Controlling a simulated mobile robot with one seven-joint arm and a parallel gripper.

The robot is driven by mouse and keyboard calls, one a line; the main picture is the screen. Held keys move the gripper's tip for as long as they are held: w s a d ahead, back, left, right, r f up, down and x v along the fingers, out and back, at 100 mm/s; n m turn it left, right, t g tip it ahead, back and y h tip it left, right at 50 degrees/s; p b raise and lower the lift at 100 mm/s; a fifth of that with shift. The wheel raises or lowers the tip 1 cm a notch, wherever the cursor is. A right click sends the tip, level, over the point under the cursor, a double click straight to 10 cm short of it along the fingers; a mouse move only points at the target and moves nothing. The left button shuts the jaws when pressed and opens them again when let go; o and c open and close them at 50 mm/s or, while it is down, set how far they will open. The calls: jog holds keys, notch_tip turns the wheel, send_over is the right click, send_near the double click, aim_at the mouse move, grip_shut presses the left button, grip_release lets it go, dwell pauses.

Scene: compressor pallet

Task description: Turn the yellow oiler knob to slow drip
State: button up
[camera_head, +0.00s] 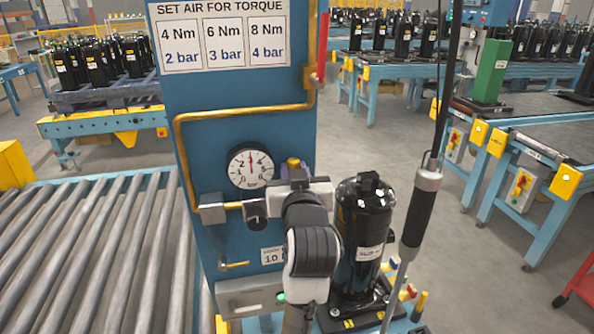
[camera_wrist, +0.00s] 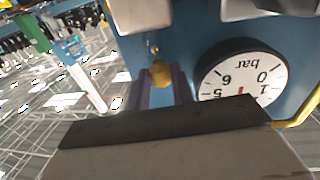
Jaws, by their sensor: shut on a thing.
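The yellow oiler knob (camera_head: 293,162) sits on the blue panel (camera_head: 250,110), just right of the round pressure gauge (camera_head: 250,167). My gripper (camera_head: 294,176) is at the knob, and its body hides most of the oiler in the head view. In the wrist view the knob (camera_wrist: 161,74) shows between the two dark fingers of my gripper (camera_wrist: 163,88), which are shut on it. The knob's exact setting and any drip cannot be made out. The gauge needle points about straight up.
A black compressor (camera_head: 364,235) stands close to the right of my arm. A hanging tool (camera_head: 420,210) on a cable is further right. A brass pipe (camera_head: 181,150) runs around the gauge. A roller conveyor (camera_head: 95,250) lies at left. Open floor shows behind, at right.

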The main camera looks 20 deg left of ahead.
jog(key=shift+s+a+m+t+h, duration=0.15)
jog(key=shift+m+t+h, duration=0.2)
jog(key=shift+m+h, duration=0.35)
jog(key=shift+w+a+m+t+h, duration=0.1)
jog(key=shift+m+t+h, duration=0.3)
jog(key=shift+h, duration=0.5)
grip_shut()
jog(key=o, duration=1)
grip_release()
jog(key=shift+s+a, duration=0.1)
jog(key=shift+s, duration=0.1)
